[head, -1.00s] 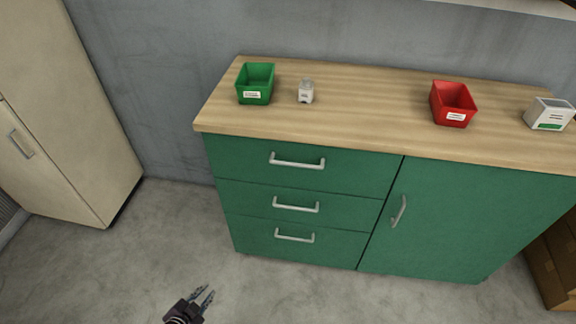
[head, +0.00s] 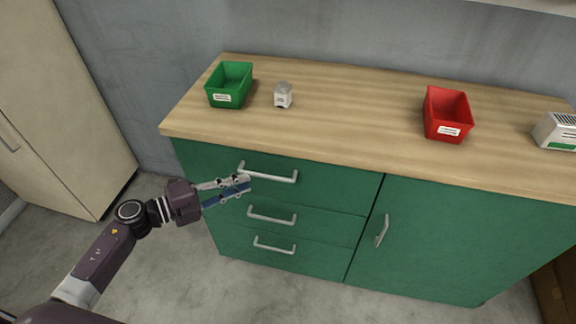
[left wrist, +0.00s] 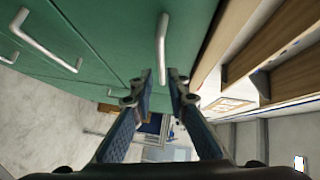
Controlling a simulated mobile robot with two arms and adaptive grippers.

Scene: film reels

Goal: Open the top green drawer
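The top green drawer (head: 322,185) is shut, flush with the cabinet front. Its silver bar handle (head: 270,174) runs across its face, and the handle also shows in the left wrist view (left wrist: 163,42), ahead of the fingers. My left gripper (head: 248,183) is at the left end of this handle in the head view. Its fingers (left wrist: 160,76) are apart with nothing held between them. The handle's near end lies close to the fingertips; I cannot tell if they touch. My right gripper is out of view.
The worktop (head: 340,120) holds a green bin (head: 229,86), a small jar (head: 283,96), a red bin (head: 447,115) and a white box (head: 557,131). Two lower drawers have handles (head: 272,216). A cabinet door (head: 440,235) is at right. Floor in front is clear.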

